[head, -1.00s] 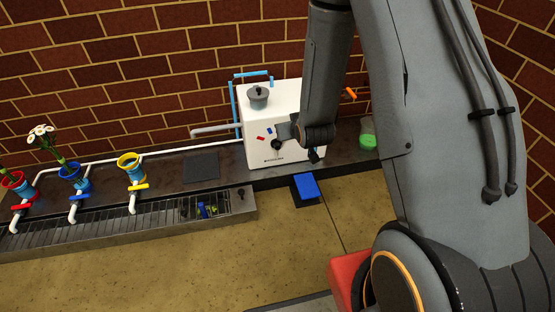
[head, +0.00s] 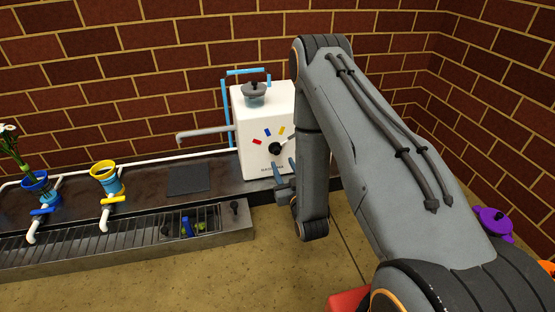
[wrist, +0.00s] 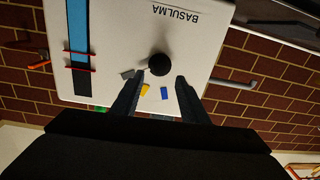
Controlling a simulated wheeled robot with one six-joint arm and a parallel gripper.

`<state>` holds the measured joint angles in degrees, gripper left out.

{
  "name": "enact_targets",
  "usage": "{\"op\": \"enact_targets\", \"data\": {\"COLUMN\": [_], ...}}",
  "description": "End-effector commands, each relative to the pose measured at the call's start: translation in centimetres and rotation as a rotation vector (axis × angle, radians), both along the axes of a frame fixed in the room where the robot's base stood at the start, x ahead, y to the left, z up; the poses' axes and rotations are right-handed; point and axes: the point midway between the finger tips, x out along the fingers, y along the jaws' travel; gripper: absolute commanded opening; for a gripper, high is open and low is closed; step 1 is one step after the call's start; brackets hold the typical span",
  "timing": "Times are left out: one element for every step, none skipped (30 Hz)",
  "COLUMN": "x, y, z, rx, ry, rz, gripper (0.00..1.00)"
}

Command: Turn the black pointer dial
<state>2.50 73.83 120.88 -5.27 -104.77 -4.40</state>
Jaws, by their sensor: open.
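The black pointer dial (head: 275,148) is a round knob on the front of a white box (head: 252,130). Red, blue, yellow and grey marks sit above it. In the wrist view, turned upside down, the dial (wrist: 160,64) is just beyond and between my fingertips, with yellow and blue marks near it. Which mark its pointer faces is hard to tell. My gripper (head: 284,168) is open and empty, just below and right of the dial in the head view. Its two fingers also show in the wrist view (wrist: 159,82). I see no contact with the dial.
A grey-lidded pot (head: 255,95) tops the box, and a grey spout (head: 205,134) reaches left. A dark mat (head: 189,179) lies on the counter.

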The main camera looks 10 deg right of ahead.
Motion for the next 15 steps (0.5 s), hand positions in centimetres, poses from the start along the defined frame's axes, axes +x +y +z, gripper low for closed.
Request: {"op": "enact_targets", "data": {"x": [0.8, 1.2, 1.9, 2.3, 2.8, 3.5, 4.0, 4.4, 4.9, 5.3, 5.6, 6.0, 6.2, 6.4, 6.6], "y": [0.0, 0.1, 0.1, 0.1, 0.1, 0.2, 0.2, 0.2, 0.2, 0.2, 0.3, 0.3, 0.3, 0.3, 0.3], "z": [0.0, 0.0, 0.0, -0.1, -0.1, -0.1, -0.1, -0.1, -0.1, -0.1, -0.1, 0.0, 0.0, 0.0, 0.0], "rx": [0.0, -0.001, -0.001, -0.001, 0.0, 0.0, 0.0, 0.0, 0.0, 0.0, 0.0, 0.0, 0.0, 0.0, 0.0], "ry": [-0.004, -0.003, -0.004, -0.003, -0.003, -0.003, -0.003, -0.003, -0.001, -0.001, -0.001, -0.001, 0.0, 0.0, 0.0], "rz": [0.0, 0.0, 0.0, 0.0, 0.0, -0.001, -0.001, -0.001, 0.0, 0.0, 0.0, 0.0, 0.0, 0.0, 0.0], "gripper": [0.4, 0.4, 0.4, 0.4, 0.4, 0.4, 0.4, 0.4, 0.4, 0.4, 0.4, 0.4, 0.4, 0.4, 0.4]}}
